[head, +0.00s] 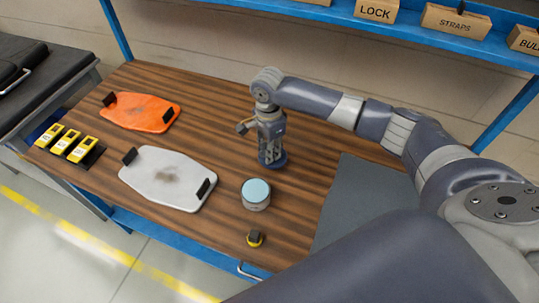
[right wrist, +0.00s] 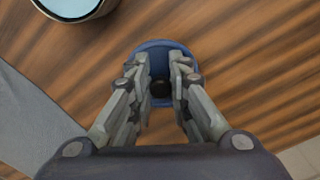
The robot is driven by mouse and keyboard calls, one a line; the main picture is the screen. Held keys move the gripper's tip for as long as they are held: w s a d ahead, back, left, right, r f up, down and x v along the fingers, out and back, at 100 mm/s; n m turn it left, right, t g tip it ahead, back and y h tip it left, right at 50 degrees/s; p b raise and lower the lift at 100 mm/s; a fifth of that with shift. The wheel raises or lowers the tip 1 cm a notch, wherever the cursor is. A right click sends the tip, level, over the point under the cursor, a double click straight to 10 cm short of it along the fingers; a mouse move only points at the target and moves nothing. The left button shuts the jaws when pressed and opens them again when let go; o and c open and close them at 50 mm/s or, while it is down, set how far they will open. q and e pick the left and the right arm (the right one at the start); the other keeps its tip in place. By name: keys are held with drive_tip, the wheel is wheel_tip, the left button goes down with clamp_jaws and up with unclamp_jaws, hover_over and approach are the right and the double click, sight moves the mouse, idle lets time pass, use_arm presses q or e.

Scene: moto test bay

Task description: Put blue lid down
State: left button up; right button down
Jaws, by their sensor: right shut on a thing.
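The blue lid (head: 273,164) is a dark blue disc below my right gripper (head: 271,153), just behind the round tin. The right gripper points down and is shut on the lid, around its dark knob. In the right wrist view, the blue lid (right wrist: 161,46) shows beyond and between the fingers of the right gripper (right wrist: 160,72). The lid looks level and at or very near the wooden tabletop; I cannot tell whether it touches. My left gripper is out of view.
A grey tin with light blue inside or top (head: 256,193) stands in front of the lid. A white board (head: 168,178) and an orange board (head: 141,113) lie left. Bare wood surrounds the lid.

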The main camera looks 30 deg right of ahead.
wheel_tip(320, 180, down, 2)
drive_tip(key=shift+f, duration=0.2)
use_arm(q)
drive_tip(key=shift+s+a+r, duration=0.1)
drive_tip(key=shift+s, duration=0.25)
use_arm(e)
drive_tip(key=shift+f, duration=0.2)
drive_tip(key=c, duration=1.5)
unclamp_jaws()
drive_tip(key=shift+f, duration=0.1)
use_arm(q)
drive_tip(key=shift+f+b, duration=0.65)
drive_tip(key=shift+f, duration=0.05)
use_arm(e)
wheel_tip(320, 180, up, 12)
drive_tip(key=shift+w+r, duration=0.15)
